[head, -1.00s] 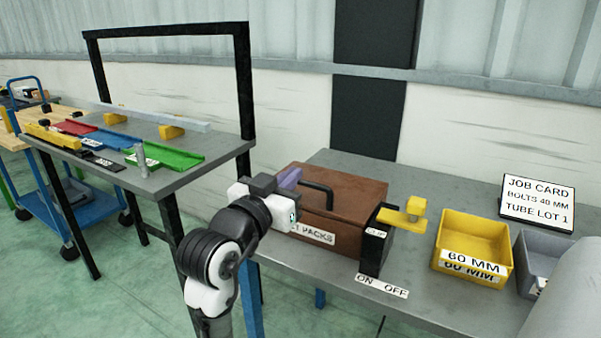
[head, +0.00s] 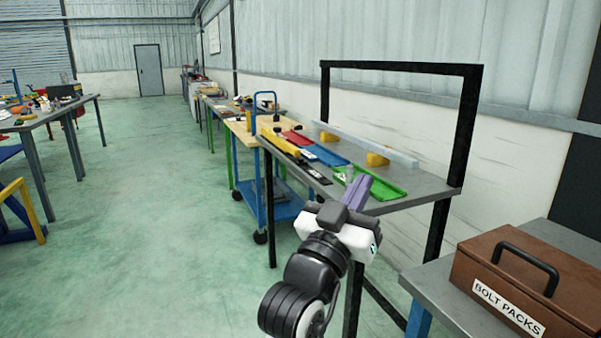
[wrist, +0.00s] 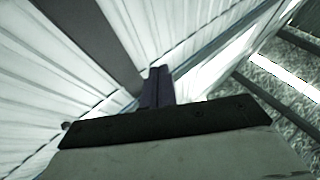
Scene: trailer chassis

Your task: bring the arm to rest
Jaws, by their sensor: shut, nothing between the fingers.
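My gripper (head: 357,190) shows in the head view at the end of my raised arm, in front of the grey bench with the coloured trays. Its purple fingers are together with nothing between them. In the wrist view the shut fingers (wrist: 157,88) point toward the corrugated wall and a dark post, with no object at their tips. In the head view the gripper overlaps the front edge of the grey bench (head: 425,185); I cannot tell the exact gap.
A brown box (head: 530,285) labelled BOLT PACKS sits on a bench at the right. Red, blue and green trays (head: 385,185) lie on the grey bench under a black frame (head: 470,100). A blue trolley (head: 285,205) stands behind. Green floor (head: 150,220) is open at the left.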

